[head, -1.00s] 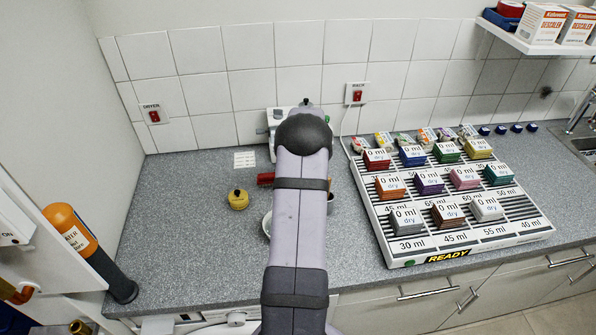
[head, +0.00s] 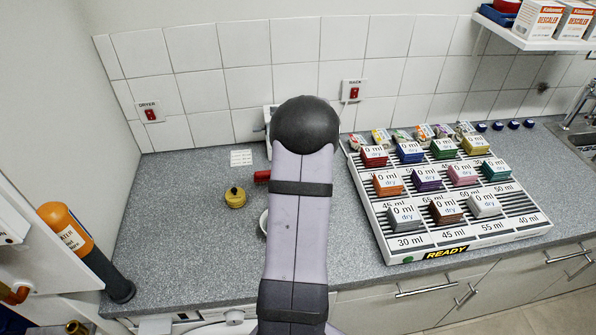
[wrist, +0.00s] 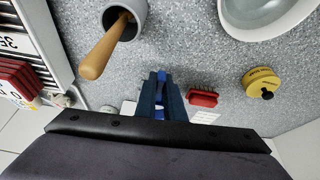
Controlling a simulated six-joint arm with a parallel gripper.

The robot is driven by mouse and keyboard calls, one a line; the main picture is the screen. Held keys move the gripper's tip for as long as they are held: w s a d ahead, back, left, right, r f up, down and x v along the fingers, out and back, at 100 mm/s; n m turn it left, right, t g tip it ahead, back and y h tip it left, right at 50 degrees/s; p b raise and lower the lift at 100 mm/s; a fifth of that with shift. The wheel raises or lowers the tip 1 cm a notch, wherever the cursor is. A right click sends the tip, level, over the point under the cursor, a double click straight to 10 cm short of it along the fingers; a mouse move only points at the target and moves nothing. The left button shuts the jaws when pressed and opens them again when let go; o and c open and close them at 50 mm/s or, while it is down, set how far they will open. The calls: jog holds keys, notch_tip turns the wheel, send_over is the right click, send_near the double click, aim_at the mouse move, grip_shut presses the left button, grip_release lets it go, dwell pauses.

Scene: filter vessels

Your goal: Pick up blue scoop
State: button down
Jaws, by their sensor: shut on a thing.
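In the wrist view my gripper (wrist: 161,92) points away over the grey counter, with its two dark blue fingers close together. A strip of brighter blue, the blue scoop (wrist: 161,76), shows between the fingers. My gripper is shut on it. Most of the scoop is hidden by the fingers, so its bowl and tilt cannot be made out. In the head view my arm covers both the gripper and the scoop.
A grey cup (wrist: 130,30) holding a wooden handle (wrist: 105,47) and a white bowl (wrist: 268,22) are nearby. A red brush (head: 262,177) and a yellow timer (head: 235,197) lie left of my arm. A white rack (head: 398,255) of coloured packs stands right.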

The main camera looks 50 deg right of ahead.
jog(key=s+a+b, duration=0.3)
jog(key=s+a, duration=0.2)
jog(key=s, duration=0.1)
jog(key=s+a+b, duration=0.3)
jog(key=s+a, duration=0.2)
jog(key=s, duration=0.1)
jog(key=s+a+b, duration=0.3)
jog(key=s+a, duration=0.2)
jog(key=s, duration=0.1)
jog(key=shift+s+a, duration=0.1)
jog(key=shift+a, duration=0.1)
jog(key=shift+s+a, duration=0.7)
jog(key=shift+s, duration=0.05)
jog(key=shift+w+a+r, duration=0.1)
jog(key=shift+w+r, duration=0.1)
jog(key=shift+r, duration=0.15)
jog(key=w+d+r+n+y+p, duration=0.2)
jog(key=w+r+n+p, duration=0.3)
jog(key=w, duration=0.3)
jog(key=shift+w+n+t+p, duration=0.4)
jog(key=shift+n+p, duration=0.1)
jog(key=shift+p, duration=0.25)
jog(key=shift+d, duration=0.1)
jog(key=shift+r+g+p, duration=0.2)
jog(key=shift+g+p, duration=0.2)
jog(key=shift+p, duration=1.05)
jog(key=g+h+p, duration=0.1)
jog(key=p, duration=0.2)
